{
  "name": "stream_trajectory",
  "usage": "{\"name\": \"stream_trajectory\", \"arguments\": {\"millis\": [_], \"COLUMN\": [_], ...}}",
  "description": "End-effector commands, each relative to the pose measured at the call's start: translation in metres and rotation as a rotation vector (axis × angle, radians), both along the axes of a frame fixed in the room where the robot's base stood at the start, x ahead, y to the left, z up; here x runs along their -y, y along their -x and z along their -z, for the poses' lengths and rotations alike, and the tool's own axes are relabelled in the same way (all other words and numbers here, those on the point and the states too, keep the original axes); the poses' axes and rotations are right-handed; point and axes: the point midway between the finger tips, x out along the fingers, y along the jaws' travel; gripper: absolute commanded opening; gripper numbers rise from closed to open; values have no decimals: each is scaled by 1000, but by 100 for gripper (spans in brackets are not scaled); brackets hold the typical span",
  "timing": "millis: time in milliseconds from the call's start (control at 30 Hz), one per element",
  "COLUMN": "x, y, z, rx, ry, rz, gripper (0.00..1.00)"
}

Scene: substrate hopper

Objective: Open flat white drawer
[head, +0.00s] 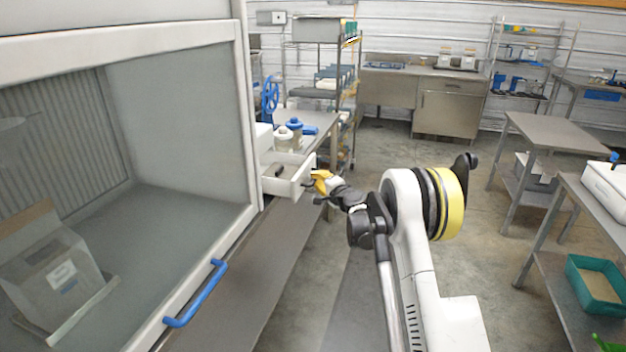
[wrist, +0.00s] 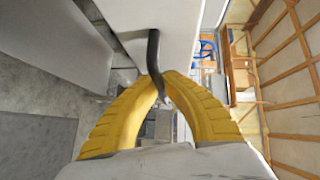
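The flat white drawer (head: 299,181) stands pulled out of its white housing beside the large hood, its open top showing in the head view. My gripper (head: 318,181) is at the drawer's front. In the wrist view the white drawer front (wrist: 178,35) carries a dark curved handle (wrist: 153,48). The yellow fingers of my gripper (wrist: 163,80) close together around this handle, with the handle between their tips. The handle is too small to make out in the head view.
A dark object (head: 279,170) lies in the drawer. The hood (head: 190,120) with a blue handle (head: 197,293) is at left. Open floor (head: 420,158) lies behind my arm, with tables (head: 560,132) at right.

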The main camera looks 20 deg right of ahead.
Motion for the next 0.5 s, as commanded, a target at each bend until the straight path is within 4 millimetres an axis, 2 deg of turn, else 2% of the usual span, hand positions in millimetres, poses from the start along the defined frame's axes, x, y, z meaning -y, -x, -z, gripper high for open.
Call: {"name": "stream_trajectory", "arguments": {"millis": [167,200,267,500], "x": [3,3,3,1], "y": [0,0,0,0], "z": [-1,-1,-1,0], "rx": [1,1,1,0], "ry": [1,1,1,0], "rz": [6,6,5,3], "gripper": [0,14,32,32]}}
